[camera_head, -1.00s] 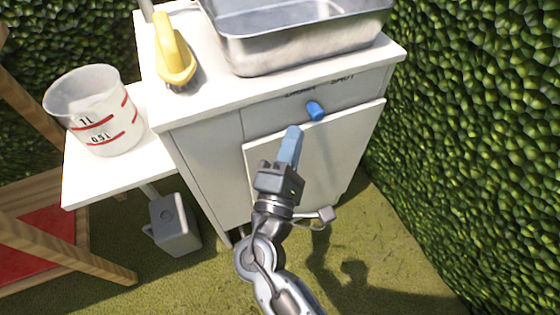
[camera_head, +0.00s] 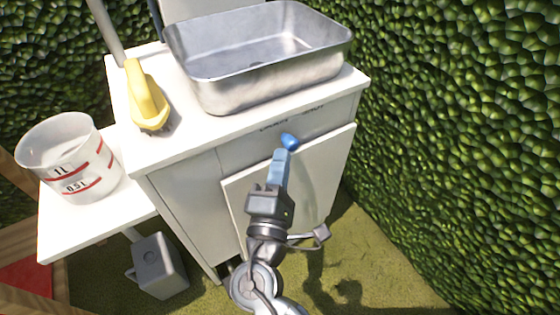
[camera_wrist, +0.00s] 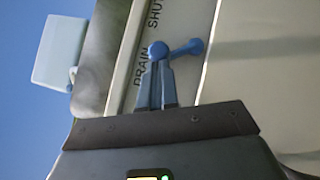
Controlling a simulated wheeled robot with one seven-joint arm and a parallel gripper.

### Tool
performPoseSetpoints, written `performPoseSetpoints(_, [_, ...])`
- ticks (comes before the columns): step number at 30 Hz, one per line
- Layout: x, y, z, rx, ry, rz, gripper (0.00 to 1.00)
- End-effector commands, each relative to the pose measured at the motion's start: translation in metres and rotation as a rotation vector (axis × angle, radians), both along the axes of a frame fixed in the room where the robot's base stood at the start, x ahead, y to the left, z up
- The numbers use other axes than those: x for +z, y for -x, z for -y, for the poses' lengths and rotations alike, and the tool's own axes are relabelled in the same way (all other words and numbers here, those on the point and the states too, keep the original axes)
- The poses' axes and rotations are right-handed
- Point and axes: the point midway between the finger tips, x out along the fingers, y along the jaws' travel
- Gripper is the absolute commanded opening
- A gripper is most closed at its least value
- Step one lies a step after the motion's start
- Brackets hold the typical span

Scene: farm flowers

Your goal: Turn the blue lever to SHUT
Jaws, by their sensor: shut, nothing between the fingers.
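The blue lever (camera_head: 289,141) is on the front of the white cabinet, just below the DRAIN (camera_head: 273,126) and SHUT (camera_head: 313,109) labels. In the wrist view the lever (camera_wrist: 187,48) has a rounded blue end on the left and another on the right. The left end is between the two labels. My gripper (camera_head: 281,154) is shut and empty. Its light blue fingers reach up to the lever; in the wrist view the fingertips (camera_wrist: 157,64) are just below its left end. I cannot tell whether they touch it.
A metal basin (camera_head: 260,70) sits on the cabinet top, with a yellow tool (camera_head: 147,97) left of it. A measuring jug (camera_head: 68,160) stands on a white side shelf (camera_head: 100,222). A grey box (camera_head: 160,268) is below. A hedge (camera_head: 440,130) closes off the right side.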

Motion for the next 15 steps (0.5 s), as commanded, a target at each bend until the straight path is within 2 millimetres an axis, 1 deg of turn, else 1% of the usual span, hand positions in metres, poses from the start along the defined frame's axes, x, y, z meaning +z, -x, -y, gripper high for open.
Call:
performPoseSetpoints(8, [0.005, -0.001, 0.001, 0.000, -0.037, -0.025, 0.00])
performPoseSetpoints(15, [0.014, -0.003, 0.004, -0.001, -0.117, -0.078, 0.00])
